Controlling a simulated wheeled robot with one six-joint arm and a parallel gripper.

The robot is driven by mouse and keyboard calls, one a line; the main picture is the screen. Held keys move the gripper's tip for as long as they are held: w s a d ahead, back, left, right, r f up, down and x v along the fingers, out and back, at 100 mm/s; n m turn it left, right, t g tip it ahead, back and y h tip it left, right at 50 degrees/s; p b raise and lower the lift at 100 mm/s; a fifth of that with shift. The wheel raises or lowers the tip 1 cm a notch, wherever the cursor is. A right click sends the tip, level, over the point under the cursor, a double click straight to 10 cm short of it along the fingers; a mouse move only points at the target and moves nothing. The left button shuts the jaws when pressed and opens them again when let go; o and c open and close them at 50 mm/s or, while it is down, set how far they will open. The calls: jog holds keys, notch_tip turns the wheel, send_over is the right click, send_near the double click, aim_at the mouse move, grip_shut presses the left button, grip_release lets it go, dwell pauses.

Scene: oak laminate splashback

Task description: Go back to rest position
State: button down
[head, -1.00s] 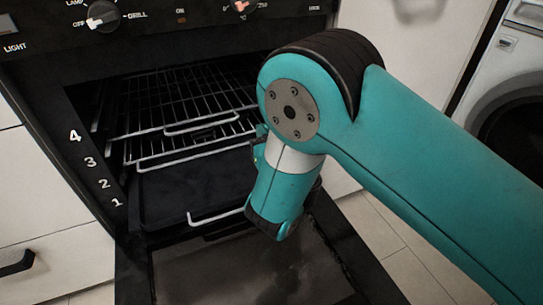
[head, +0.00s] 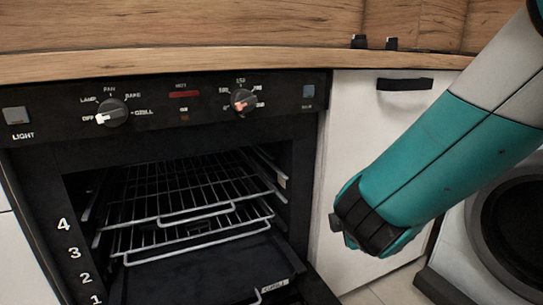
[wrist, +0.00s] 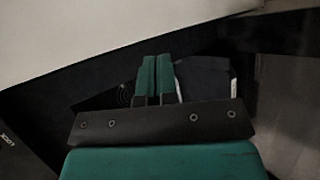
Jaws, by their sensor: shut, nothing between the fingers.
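My gripper (wrist: 156,62) shows in the wrist view. Its two teal and black fingers are side by side, shut with nothing between them. In the head view my arm comes in from the upper right, and its dark-ended joint is in front of the white cabinet, right of the oven. The gripper's fingers cannot be made out in the head view. The oven (head: 190,205) stands open, with wire racks (head: 185,190) and a dark tray (head: 205,265) inside. Its lowered door (head: 318,290) shows only in part at the bottom.
The control panel (head: 175,108) has two knobs. A wooden worktop (head: 200,64) runs above it. A white cabinet (head: 350,110) with a black handle (head: 405,84) is right of the oven. A washing machine (head: 462,235) stands at far right. Some tiled floor (head: 395,290) is clear.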

jog(key=s+r+m+g+y+p, duration=0.3)
jog(key=s+r+m+g, duration=0.35)
jog(key=s, duration=0.65)
jog(key=s+r+m+g+y+p, duration=0.35)
jog(key=s+r+m+g, duration=0.35)
jog(key=s, duration=0.6)
notch_tip(320, 180, up, 38)
jog(key=n+t+p, duration=0.1)
jog(key=t+p, duration=0.1)
jog(key=p, duration=3.5)
jog(key=shift+a+h+p, duration=0.3)
jog(key=shift+a+h, duration=0.15)
jog(key=shift+w, duration=0.1)
jog(key=shift+n, duration=0.25)
